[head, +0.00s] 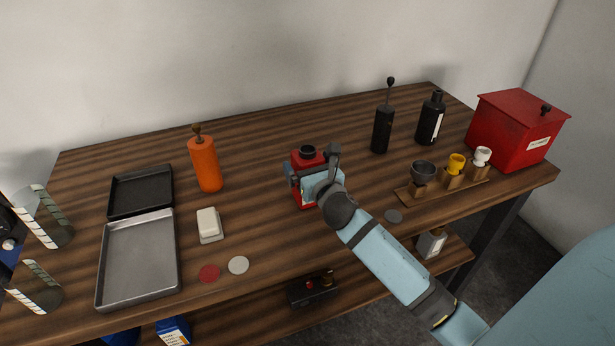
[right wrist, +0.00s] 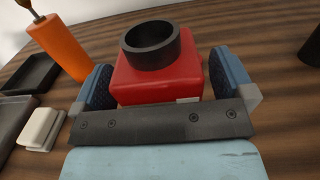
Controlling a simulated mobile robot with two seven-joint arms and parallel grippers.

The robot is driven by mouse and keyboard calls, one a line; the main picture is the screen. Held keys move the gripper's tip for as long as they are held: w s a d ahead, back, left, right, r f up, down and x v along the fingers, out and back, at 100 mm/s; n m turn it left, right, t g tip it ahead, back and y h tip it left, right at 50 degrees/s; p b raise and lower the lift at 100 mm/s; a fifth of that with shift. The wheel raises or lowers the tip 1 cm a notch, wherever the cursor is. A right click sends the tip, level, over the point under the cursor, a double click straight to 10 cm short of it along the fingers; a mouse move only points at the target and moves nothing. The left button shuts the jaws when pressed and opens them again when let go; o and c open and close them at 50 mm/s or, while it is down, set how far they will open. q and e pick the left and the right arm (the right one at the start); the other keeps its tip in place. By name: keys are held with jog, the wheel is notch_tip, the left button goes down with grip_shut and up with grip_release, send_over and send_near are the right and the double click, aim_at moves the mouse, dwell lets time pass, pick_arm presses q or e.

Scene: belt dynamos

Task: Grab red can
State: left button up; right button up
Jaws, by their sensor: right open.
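The red can (head: 304,160) is a boxy red container with a black round collar on top. It stands upright near the middle of the wooden table. My right gripper (head: 306,178) is at the can from the front right and hides part of it. In the right wrist view the can (right wrist: 160,82) sits between the two blue fingers of my right gripper (right wrist: 160,90), one on each side. The jaws are open, and small gaps show between the fingers and the can. The can's lower part is hidden behind the gripper body. My left gripper is not in view.
Black bottles (head: 382,130), a wooden rack with small cups (head: 440,189) and a red box (head: 515,130) stand to the right. The table behind the can is clear.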

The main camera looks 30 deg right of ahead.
jog(key=shift+w, duration=0.4)
jog(key=shift+c, duration=0.5)
jog(key=c, duration=1.1)
jog(key=shift+r, duration=0.1)
